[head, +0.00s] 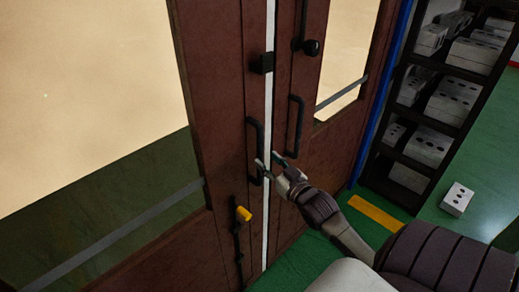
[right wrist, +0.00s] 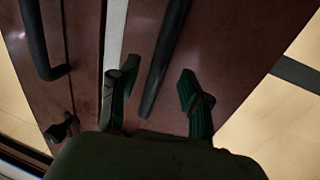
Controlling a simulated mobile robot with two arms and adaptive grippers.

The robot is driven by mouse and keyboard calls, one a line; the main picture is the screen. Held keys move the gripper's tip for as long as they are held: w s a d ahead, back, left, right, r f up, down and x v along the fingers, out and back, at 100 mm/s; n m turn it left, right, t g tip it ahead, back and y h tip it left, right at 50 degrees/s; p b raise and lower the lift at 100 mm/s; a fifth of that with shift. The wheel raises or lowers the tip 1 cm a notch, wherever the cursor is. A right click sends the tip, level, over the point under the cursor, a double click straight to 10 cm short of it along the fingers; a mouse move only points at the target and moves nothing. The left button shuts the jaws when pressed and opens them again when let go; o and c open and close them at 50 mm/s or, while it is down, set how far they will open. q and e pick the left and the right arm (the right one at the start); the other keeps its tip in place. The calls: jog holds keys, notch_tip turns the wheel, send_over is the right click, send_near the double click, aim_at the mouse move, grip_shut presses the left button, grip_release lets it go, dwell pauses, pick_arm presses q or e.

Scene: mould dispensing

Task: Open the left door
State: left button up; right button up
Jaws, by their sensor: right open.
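The left door (head: 222,110) is a brown-red framed door with a large pane, and it looks closed against the pale strip between the doors. Its black vertical handle (head: 252,140) is near that strip. My right gripper (head: 267,165) is open at the lower part of this handle. In the right wrist view, my right gripper's fingers (right wrist: 160,92) are spread, and the left door's handle (right wrist: 165,50) appears between them. I cannot tell whether a finger touches it. My left gripper is not in view.
A yellow-tipped bolt (head: 243,213) sits low on the left door. A dark shelf (head: 398,160) with grey blocks stands right. One block (head: 456,199) lies on the green floor.

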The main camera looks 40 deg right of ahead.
aim_at(262, 155)
jog(key=w, duration=0.3)
jog(key=w+p, duration=0.1)
jog(key=w, duration=0.1)
jog(key=shift+d, duration=0.25)
grip_shut()
